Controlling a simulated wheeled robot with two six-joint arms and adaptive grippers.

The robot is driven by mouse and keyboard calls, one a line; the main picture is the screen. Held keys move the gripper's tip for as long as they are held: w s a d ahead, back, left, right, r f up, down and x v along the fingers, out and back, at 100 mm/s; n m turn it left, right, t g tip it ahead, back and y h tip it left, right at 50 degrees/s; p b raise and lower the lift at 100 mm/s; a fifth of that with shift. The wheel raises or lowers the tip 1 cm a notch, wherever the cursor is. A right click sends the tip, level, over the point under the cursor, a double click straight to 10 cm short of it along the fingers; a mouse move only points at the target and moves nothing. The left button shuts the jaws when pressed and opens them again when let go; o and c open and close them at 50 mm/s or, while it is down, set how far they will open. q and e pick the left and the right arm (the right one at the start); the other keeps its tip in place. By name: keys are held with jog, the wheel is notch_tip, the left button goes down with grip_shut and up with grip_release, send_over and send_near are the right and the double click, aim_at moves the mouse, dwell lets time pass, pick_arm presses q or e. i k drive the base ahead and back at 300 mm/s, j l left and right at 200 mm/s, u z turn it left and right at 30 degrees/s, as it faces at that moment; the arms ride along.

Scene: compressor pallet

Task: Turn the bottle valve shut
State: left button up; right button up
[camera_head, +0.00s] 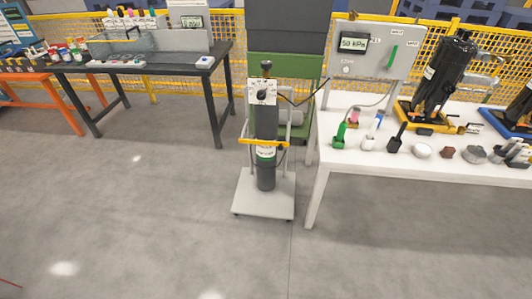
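A dark grey gas bottle (266,172) with a white and green label stands upright on a small wheeled trolley (264,203). A yellow band (263,142) runs around it at mid-height. The bottle valve (267,66) is the small dark knob at the top; its turned position is too small to tell. Just below it sits a pale regulator block (263,91) with a round dial. A dark hose (305,96) leads from there to the right. Neither of my grippers shows in the head view.
A white table (318,178) right of the trolley holds bottles, small parts, a black compressor (445,72) and a grey panel (372,52) reading 50 kPa. A green cabinet (292,66) stands behind. A dark bench (150,67) is at left. The floor in front is clear.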

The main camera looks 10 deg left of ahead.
aim_at(265, 65)
jog(key=i+j, duration=0.15)
jog(key=j, duration=0.2)
jog(key=i+j, duration=0.1)
jog(key=j, duration=0.25)
jog(key=i+j, duration=0.15)
jog(key=j, duration=0.25)
jog(key=i+j+z, duration=0.1)
jog(key=j, duration=0.25)
